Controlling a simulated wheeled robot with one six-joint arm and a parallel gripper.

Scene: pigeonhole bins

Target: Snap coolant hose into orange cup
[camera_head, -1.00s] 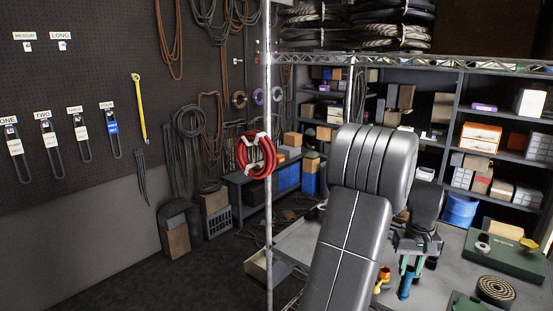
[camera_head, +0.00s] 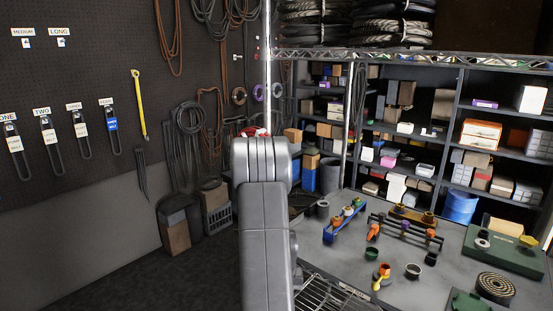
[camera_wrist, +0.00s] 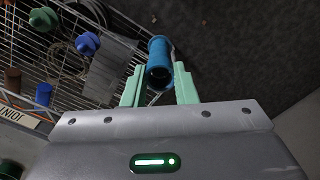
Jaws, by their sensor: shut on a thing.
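In the wrist view, my gripper (camera_wrist: 159,90) has its pale green fingers closed around a blue tubular piece (camera_wrist: 158,52), with a dark open end facing the camera. It may be the coolant hose. It is over or beside a wire-mesh shelf edge, with dark floor beyond. In the head view, my arm hides the gripper and the piece. On the grey worktop, an orange part (camera_head: 373,232) is at the left end of a black rack (camera_head: 404,230). I cannot tell whether it is the orange cup. A yellow piece with an orange top (camera_head: 382,275) stands nearer.
A blue rack (camera_head: 345,222) with several fittings stands at the worktop's back left. Green (camera_head: 371,254) and grey (camera_head: 413,271) cups stand in front of the racks. A coil (camera_head: 495,288) lies at right. Blue caps (camera_wrist: 88,43) sit on the wire shelf (camera_wrist: 60,70).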

